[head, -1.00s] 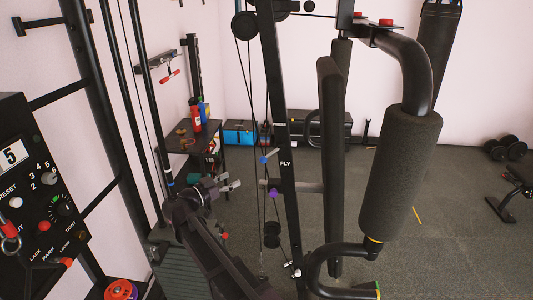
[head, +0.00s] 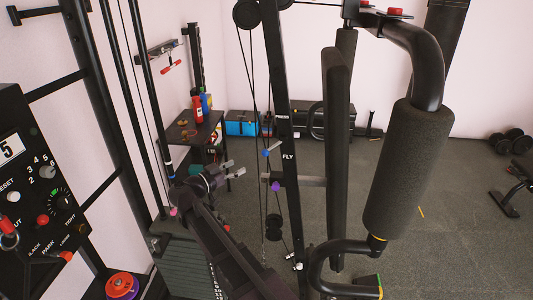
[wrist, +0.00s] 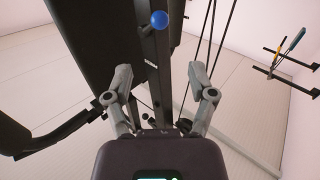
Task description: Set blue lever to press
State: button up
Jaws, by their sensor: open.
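The blue lever (head: 266,153) sticks out from the black upright post, beside the white FLY label (head: 288,156). In the wrist view my gripper (wrist: 162,72) is open and empty, with a gap before the knob.
A purple knob (head: 276,186) sits lower on the same post. Cables run just left of the post. A padded roller (head: 408,170) is at the right. A control panel (head: 30,190) is at the far left. A side table (head: 200,135) stands behind.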

aim_at(265, 151)
jog(key=x, duration=1.2)
jog(key=shift+w+d, duration=0.25)
jog(key=shift+d, duration=0.05)
grip_shut()
